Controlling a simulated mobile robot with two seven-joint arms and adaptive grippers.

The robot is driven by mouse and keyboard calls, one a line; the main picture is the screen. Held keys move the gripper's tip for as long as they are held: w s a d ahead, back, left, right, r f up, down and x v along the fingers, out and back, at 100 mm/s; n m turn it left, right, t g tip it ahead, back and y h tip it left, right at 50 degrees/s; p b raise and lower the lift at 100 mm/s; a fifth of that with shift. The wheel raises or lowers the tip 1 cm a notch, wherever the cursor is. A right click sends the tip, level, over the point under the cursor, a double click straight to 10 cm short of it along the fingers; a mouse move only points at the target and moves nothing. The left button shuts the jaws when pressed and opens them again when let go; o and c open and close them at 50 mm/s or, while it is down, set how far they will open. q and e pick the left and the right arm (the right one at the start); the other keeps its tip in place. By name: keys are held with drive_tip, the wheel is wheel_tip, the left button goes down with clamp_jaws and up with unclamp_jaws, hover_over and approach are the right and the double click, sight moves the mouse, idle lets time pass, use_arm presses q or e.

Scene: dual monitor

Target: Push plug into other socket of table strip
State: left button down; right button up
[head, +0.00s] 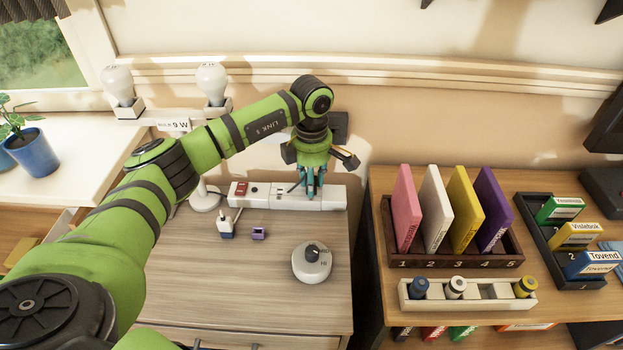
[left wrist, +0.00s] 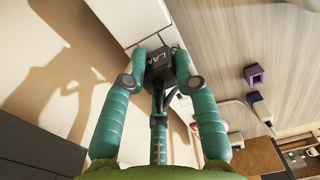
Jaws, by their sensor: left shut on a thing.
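The white table strip (head: 262,196) lies along the back of the wooden table, with a red switch at its left end. My left gripper (head: 313,190) is over its right half, pointing down. In the left wrist view, the teal fingers of my left gripper (left wrist: 160,75) are shut on a dark plug (left wrist: 159,70) lettered "LAMP". Part of the strip shows beyond the plug (left wrist: 150,27). The fingers hide the plug's underside and the sockets below it, so I cannot tell whether its pins are in a socket. My right gripper is not in view.
A rack of coloured books (head: 455,253) stands right.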

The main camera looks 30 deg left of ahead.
use_arm(q)
drive_tip(key=shift+f, duration=0.25)
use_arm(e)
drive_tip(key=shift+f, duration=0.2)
use_arm(q)
drive_tip(key=shift+f, duration=0.15)
drive_tip(key=c, duration=0.9)
unclamp_jaws()
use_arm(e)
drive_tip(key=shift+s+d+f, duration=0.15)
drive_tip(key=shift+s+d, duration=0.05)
use_arm(q)
drive_tip(key=shift+r, duration=0.3)
wheel_tip(320, 180, up, 8)
drive_tip(key=shift+a+f, duration=0.1)
drive_tip(key=shift+f, duration=0.15)
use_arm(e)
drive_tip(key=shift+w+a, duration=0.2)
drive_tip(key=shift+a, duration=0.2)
